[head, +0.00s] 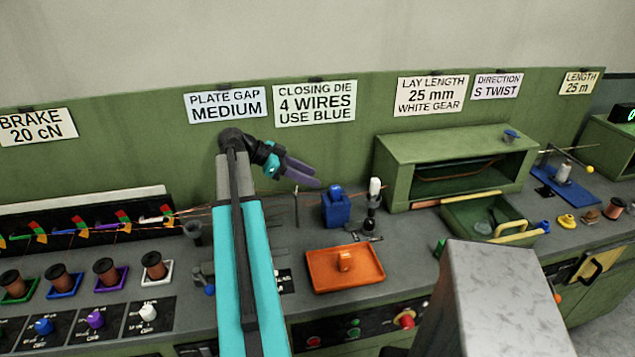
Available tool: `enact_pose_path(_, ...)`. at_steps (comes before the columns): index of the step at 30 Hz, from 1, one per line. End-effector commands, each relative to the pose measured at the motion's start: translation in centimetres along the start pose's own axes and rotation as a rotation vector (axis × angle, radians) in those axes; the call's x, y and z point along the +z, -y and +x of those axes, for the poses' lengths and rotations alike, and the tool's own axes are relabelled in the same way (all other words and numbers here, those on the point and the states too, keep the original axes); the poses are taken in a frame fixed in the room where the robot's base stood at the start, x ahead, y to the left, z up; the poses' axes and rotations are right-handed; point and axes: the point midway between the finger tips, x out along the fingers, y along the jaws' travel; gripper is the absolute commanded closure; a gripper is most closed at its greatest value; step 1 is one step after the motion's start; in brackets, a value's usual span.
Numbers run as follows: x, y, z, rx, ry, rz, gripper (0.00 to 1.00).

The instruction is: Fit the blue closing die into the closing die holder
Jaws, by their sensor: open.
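A blue block with a narrower top (336,207), which looks like the blue closing die, stands upright on the grey bench where the thin copper wires run. I cannot tell whether it sits in the closing die holder or whether the holder is hidden behind it. My gripper (316,177) is open and empty, its fingers pointing right, above and to the left of the blue block and apart from it in the picture.
A black stand with a white top (375,188) is right of the blue block. A green open-fronted housing (390,165) and a green drawer (462,232) lie further right. Several wire spools (60,279) line the left. A sign (315,102) reads "closing die, 4 wires, use blue".

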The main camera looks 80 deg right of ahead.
Motion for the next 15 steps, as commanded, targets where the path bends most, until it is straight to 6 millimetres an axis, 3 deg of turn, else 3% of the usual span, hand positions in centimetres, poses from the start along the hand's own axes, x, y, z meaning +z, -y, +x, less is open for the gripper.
enact_pose_path(5,0.07,0.01,-1.06,-0.001,0.0,0.0,0.58)
enact_pose_path(15,0.02,-0.02,-1.2,0.0,0.0,-0.001,0.58)
